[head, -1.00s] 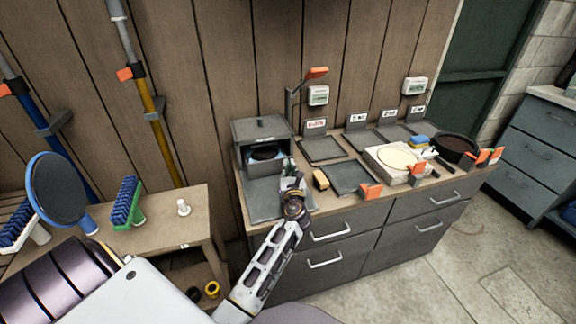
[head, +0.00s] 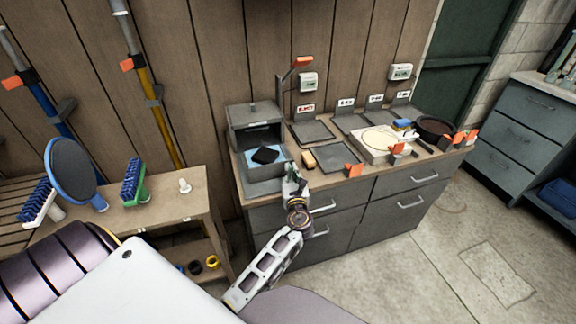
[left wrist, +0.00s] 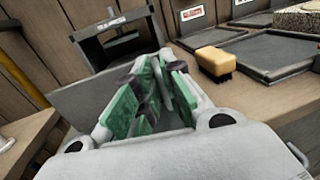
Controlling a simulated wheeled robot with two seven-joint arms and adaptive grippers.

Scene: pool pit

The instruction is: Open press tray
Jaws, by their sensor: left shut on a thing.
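The grey press (head: 254,128) stands at the left end of the grey cabinet's top, and it also shows in the left wrist view (left wrist: 118,42). Its tray (head: 267,176) is slid out at the front, with a blue surface and a black pad (head: 265,155) on it in view. My left gripper (head: 290,172) is at the tray's front right corner, shut on the tray. In the left wrist view, the green-padded fingers (left wrist: 158,70) are close together; the gripped part is mostly hidden between them. My right gripper is not in view.
A yellow sponge or brush (head: 308,158) lies just right of my left gripper. Flat dark trays (head: 340,155) and orange-tipped clips (head: 354,170) lie farther right. A wooden bench (head: 165,215) with brushes stands to the left. The floor in front right is clear.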

